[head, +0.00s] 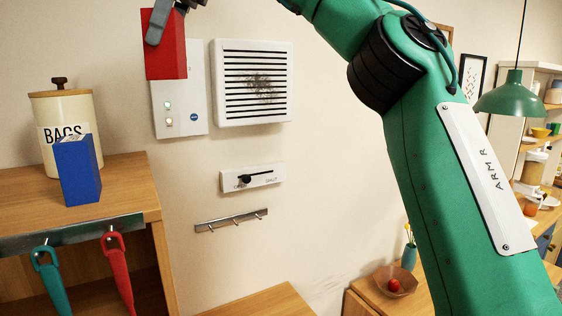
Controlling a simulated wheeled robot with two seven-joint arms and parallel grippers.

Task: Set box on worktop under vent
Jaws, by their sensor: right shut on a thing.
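My right gripper (170,22) is at the upper left, shut on a red box (168,52). The box is held in the air, overlapping the top of a white switch panel in the picture. A finger lies across the box's front, and the top of the gripper is cut off by the frame. The white square vent (288,85) with dark slats and a smudge is on the wall, right of the box. Below it, a wooden worktop (258,303) shows only in part at the bottom edge, its visible part bare. My left gripper is out of view.
A wooden cabinet (128,172) at left bears a blue box (78,172) and a BAGS canister (60,108); teal and red tools hang from its front rail. A slider plate (252,178) and hook rail (231,220) are on the wall. A fruit bowl (398,284) sits lower right.

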